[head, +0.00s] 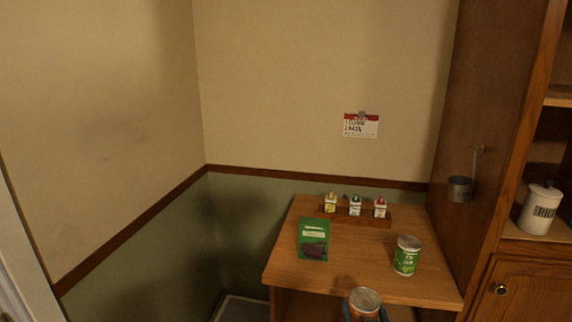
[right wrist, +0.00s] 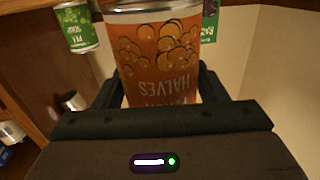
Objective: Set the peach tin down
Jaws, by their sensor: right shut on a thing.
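The peach tin (head: 365,299) is at the bottom of the head view, in front of the wooden counter's front edge. It has an orange label with fruit halves, which fills the middle of the right wrist view (right wrist: 160,50). My right gripper (head: 365,312) is shut on the tin, with its dark fingers on either side of it in the right wrist view (right wrist: 160,92). The tin looks upright in the head view. The wooden counter (head: 285,265) has bare top in its middle and front left. My left gripper is not in view.
A green tin (head: 405,258) stands at the counter's right, and a green packet (head: 313,232) lies at the left. Three small cartons (head: 355,206) stand in a wooden rack (head: 388,219) at the back. A tall wooden cabinet (head: 490,130) bounds the right side.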

